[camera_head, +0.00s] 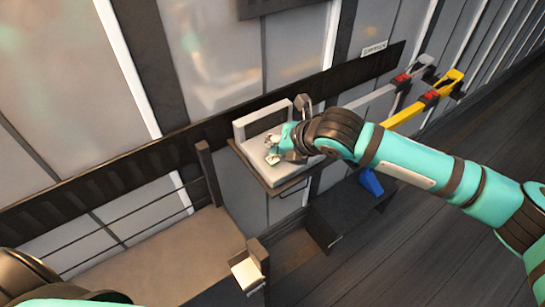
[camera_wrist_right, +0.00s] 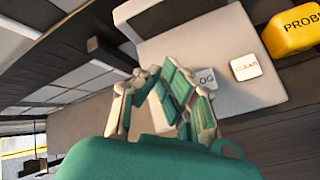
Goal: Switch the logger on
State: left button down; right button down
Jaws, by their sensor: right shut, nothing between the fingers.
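The logger (camera_head: 285,175) is a pale grey, flat unit with a raised back, on a small brown wall shelf in the head view. In the right wrist view its grey face (camera_wrist_right: 225,35) carries a label reading "OG", partly hidden by my fingers. A small white square (camera_wrist_right: 247,67) with faint lettering sits to the right of that label. My right gripper (camera_head: 272,154) is shut and empty over the left part of the logger. Its fingers (camera_wrist_right: 182,85) cover part of the face; contact is unclear. My left gripper is out of view.
A yellow block (camera_wrist_right: 292,28) marked "PROBE" lies right of the logger face. Red-marked grey and yellow handles (camera_head: 415,108) line the wall rail. A blue item (camera_head: 371,182) sits on a dark low box (camera_head: 330,217). A brown bench (camera_head: 170,260) stands at left; floor at right is open.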

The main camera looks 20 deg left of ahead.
aim_at(275, 157)
jog(key=shift+f, duration=0.15)
dwell(0.4)
jog(key=shift+f, duration=0.25)
jog(key=shift+f, duration=0.55)
dwell(0.6)
dwell(0.4)
jog(key=shift+r+p, duration=0.95)
jog(key=shift+r, duration=0.05)
notch_tip(275, 157, up, 5)
jog(key=p, duration=0.5)
